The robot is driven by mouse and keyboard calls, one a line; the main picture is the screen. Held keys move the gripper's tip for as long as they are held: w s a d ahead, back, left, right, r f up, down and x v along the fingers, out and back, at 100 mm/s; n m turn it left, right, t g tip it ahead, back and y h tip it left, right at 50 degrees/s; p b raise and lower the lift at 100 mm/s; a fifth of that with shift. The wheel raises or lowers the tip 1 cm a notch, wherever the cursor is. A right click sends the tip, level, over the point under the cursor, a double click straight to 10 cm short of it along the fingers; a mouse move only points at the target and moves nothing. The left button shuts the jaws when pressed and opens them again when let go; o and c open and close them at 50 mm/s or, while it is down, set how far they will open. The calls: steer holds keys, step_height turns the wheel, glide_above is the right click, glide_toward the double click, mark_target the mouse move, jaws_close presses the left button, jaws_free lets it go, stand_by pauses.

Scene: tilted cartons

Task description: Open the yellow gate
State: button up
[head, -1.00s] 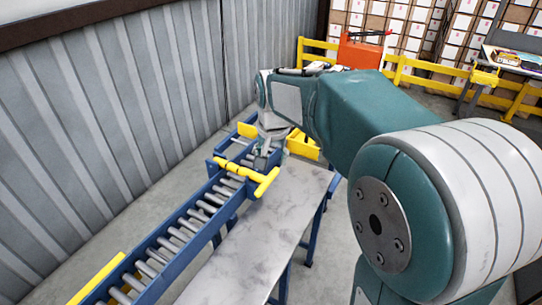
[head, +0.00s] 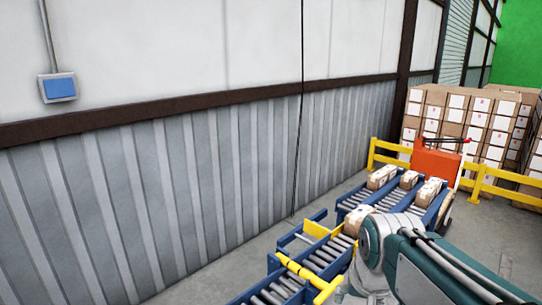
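The yellow gate (head: 303,273) is a yellow bar on the blue roller conveyor (head: 321,254), low in the head view. It slants across the rollers toward the lower right, and its right end is near my arm at the bottom edge. Whether it is latched or loose cannot be told. My teal and white arm fills the lower right corner. Its wrist runs down to the bottom edge beside the conveyor, and the gripper fingers are out of the picture, so contact with the gate cannot be seen.
Cartons (head: 382,177) sit on blue roller lanes (head: 398,200) beyond my arm. An orange machine (head: 436,162) and a yellow rail (head: 492,187) stand behind them. A corrugated wall (head: 150,215) runs along the left. A strip of bare floor lies between wall and conveyor.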

steer(key=s+f+n+t, duration=0.1)
steer(key=s+n, duration=0.1)
steer(key=s, duration=0.8)
steer(key=shift+s+f+n+t, duration=0.15)
steer(key=shift+f+n+t, duration=0.15)
steer(key=shift+f, duration=0.05)
steer(key=shift+s+f, duration=0.15)
steer(key=shift+s, duration=0.1)
steer(key=c, duration=0.3)
jaws_close()
steer(key=w+a+f+m+g+y, duration=0.3)
steer(key=w+f+m+y, duration=0.6)
steer(key=w+f+m, duration=0.45)
steer(key=w+d+f+m+t, duration=0.2)
steer(key=w+d+f+m, duration=0.1)
steer(key=w+f+m, duration=0.1)
steer(key=w+d+f+m+t, duration=0.3)
steer(key=w+d+f+m, duration=0.1)
steer(key=f, duration=0.3)
steer(key=w+d+f+m+t+y, duration=0.1)
steer(key=w+d+f+m+t, duration=0.1)
steer(key=w+d+f+m, duration=0.2)
steer(key=shift+w+d+f+m, duration=0.15)
steer(key=shift+w+f+m, duration=0.2)
steer(key=shift+f+m, duration=0.3)
steer(key=x, duration=1)
steer(key=shift+w+r, duration=0.1)
step_height(320, 180, up, 3)
steer(key=shift+f, duration=0.25)
steer(key=shift+r, duration=0.8)
